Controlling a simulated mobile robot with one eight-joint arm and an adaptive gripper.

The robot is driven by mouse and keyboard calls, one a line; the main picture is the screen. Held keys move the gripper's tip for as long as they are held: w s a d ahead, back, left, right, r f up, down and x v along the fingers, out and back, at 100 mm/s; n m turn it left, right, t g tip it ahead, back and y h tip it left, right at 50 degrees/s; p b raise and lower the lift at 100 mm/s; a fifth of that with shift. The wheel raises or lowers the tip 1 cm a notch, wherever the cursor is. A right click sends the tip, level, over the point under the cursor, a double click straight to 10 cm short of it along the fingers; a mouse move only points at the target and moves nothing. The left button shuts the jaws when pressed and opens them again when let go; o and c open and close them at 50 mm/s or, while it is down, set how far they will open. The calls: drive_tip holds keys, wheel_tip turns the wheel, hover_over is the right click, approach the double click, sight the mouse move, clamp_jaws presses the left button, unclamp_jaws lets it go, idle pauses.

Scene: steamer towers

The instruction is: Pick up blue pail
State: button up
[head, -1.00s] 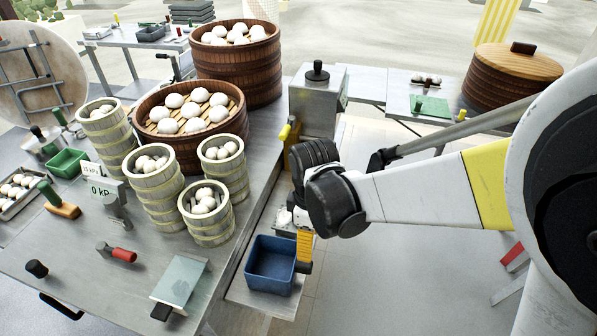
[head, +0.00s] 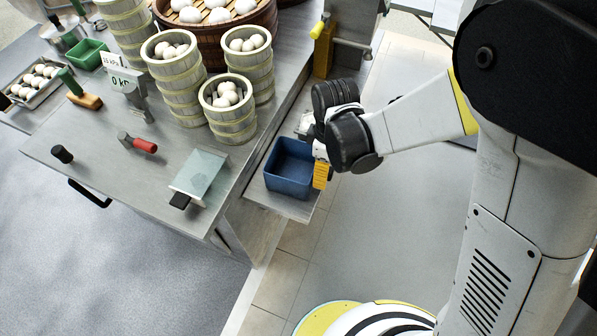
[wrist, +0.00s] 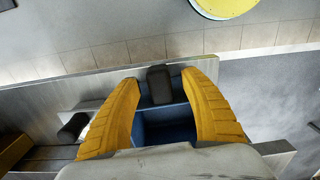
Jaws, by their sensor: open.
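The blue pail (head: 290,167) is an open, box-shaped blue container on a low metal shelf beside the table's right side. It looks empty inside. My gripper (head: 322,174) is at the pail's right edge in the head view, with its yellow fingers pointing down. In the wrist view my gripper (wrist: 165,108) is open, its two yellow fingers spread to the left and right of the pail (wrist: 168,125). A dark block (wrist: 159,84) lies at the pail's rim between the fingers. I cannot tell whether the fingers touch the pail. The gripper body hides the pail's near part.
The metal table (head: 110,180) holds bamboo steamers with buns (head: 228,105), a red-handled tool (head: 138,143) and a glass-like plate (head: 200,174). The low shelf (head: 262,192) is narrow. Open floor (head: 400,230) lies to the right.

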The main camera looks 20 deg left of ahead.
drive_tip(key=shift+r, duration=0.1)
clamp_jaws()
drive_tip(key=shift+r+p, duration=0.3)
drive_tip(key=shift+r, duration=0.15)
drive_tip(key=r+p, duration=0.1)
drive_tip(key=r, duration=0.1)
drive_tip(key=r+p, duration=0.1)
drive_tip(key=r, duration=0.1)
drive_tip(key=shift+s+d, duration=0.15)
drive_tip(key=shift+d, duration=0.25)
drive_tip(key=s+d+r+p, duration=0.2)
drive_tip(key=d+r, duration=0.4)
drive_tip(key=d, duration=0.4)
drive_tip(key=shift+s+d+p, duration=0.25)
drive_tip(key=shift+s+p, duration=0.15)
drive_tip(key=shift+p, duration=0.1)
